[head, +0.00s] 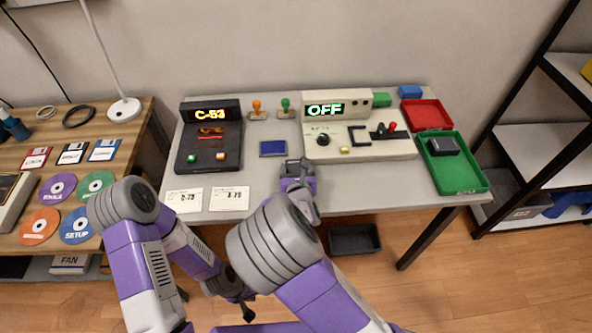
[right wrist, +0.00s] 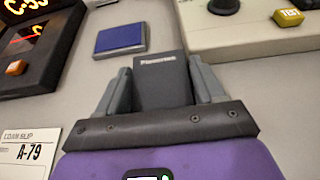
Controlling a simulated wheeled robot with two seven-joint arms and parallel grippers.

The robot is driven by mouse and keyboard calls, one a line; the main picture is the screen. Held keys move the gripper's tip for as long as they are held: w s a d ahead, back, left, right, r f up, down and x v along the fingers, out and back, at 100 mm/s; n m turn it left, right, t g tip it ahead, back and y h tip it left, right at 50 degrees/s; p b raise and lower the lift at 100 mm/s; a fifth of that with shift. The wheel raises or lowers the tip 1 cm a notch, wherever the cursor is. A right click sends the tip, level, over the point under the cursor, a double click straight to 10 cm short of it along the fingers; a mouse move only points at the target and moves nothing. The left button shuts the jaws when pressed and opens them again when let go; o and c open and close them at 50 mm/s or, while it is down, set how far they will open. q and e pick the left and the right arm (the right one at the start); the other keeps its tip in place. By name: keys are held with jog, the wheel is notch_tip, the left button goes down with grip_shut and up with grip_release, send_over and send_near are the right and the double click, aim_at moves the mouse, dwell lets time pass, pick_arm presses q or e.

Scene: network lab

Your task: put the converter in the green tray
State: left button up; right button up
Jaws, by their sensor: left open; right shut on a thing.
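My right gripper (head: 297,172) is over the front middle of the grey table. In the right wrist view it (right wrist: 163,90) is shut on a dark grey box with white lettering, which I take to be the converter (right wrist: 160,82); the lettering is too blurred to read surely. The green tray (head: 462,181) is at the table's right end, well to the right of this gripper. Another dark box (head: 442,146) lies in that tray. My left gripper (head: 240,301) is open and low, in front of the table, apart from these things.
A red tray (head: 427,114) adjoins the green tray behind. The beige console (head: 373,150) showing OFF stands between my right gripper and the trays. A black console (head: 209,137), a blue pad (head: 273,148) and two paper slips (head: 229,198) are to the left.

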jog(key=o, duration=1.2)
jog(key=shift+f, duration=0.15)
